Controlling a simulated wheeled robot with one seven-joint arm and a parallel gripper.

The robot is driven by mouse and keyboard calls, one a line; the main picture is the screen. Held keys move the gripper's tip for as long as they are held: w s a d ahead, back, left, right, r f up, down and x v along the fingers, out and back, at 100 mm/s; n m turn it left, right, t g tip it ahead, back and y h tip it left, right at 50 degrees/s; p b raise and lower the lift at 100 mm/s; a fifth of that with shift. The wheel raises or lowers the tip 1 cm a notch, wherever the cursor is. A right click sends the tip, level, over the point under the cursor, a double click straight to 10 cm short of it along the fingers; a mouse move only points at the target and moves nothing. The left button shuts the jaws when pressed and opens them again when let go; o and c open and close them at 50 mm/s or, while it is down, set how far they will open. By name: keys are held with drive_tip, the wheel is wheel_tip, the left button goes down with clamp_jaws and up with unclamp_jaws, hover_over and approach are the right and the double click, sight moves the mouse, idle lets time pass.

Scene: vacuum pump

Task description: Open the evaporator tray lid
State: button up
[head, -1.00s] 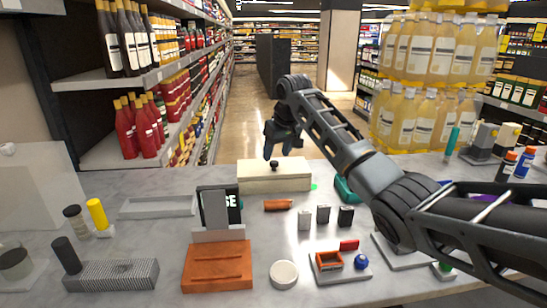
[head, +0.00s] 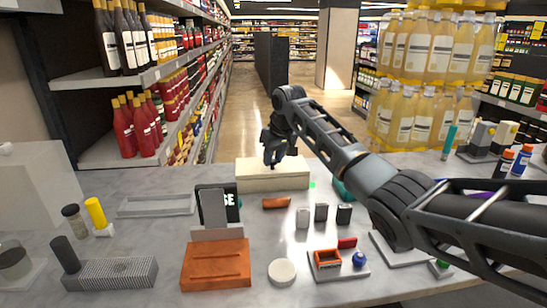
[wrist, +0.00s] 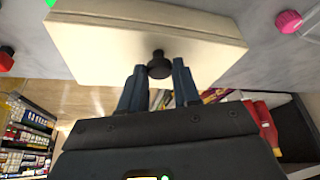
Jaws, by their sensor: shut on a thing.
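The evaporator tray is a cream box at the back of the counter in the head view, and its flat lid (head: 290,172) lies on top. In the wrist view the lid (wrist: 120,45) shows a round black knob (wrist: 159,66) near its edge. My gripper (head: 274,160) is at the knob from above in the head view and hides it there. In the wrist view my gripper (wrist: 158,85) has its two dark fingers on either side of the knob, shut on it. The lid looks level and seated on the box.
An orange tray (head: 216,265) and a white round dish (head: 282,272) are nearer. A grey tray (head: 157,206) lies to the left. Bare counter lies between them.

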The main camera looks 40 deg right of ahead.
clamp_jaws()
drive_tip(key=shift+w+d+r+p, duration=0.2)
drive_tip(key=shift+r+p, duration=0.1)
drive_tip(key=shift+r, duration=0.15)
